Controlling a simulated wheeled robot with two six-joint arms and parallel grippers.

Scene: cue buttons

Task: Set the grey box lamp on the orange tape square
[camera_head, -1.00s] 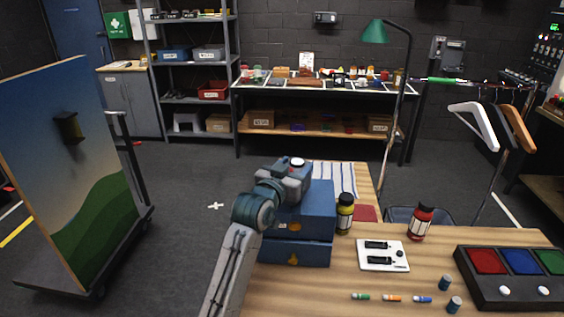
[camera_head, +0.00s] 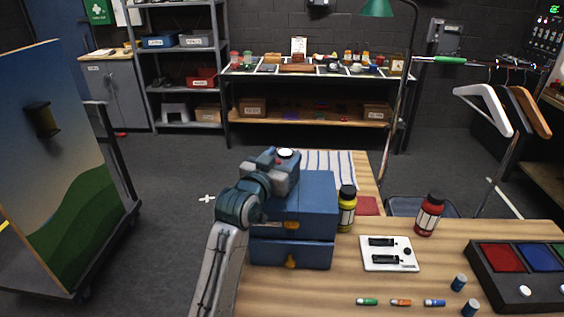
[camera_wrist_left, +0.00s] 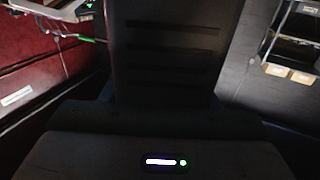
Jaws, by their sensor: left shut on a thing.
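In the head view my left arm comes up from the bottom, and its blue-grey wrist and gripper (camera_head: 282,168) are in front of the blue drawer box. The fingertips are hidden there. In the left wrist view a dark upright box with horizontal slots (camera_wrist_left: 172,60) fills the middle, right against the gripper. It looks like the grey box lamp held in my shut left gripper, though the picture is dark. I cannot make out the lamp in the head view. No orange tape square shows in either view. My right gripper is not in view.
A blue drawer box (camera_head: 318,205) stands on the wooden table (camera_head: 400,283), beside yellow (camera_head: 346,209) and red (camera_head: 429,215) bottles. A white panel (camera_head: 389,254), markers and a button console (camera_head: 500,280) lie to the right. A painted board (camera_head: 60,190) stands left; dark floor (camera_head: 175,240) is clear between.

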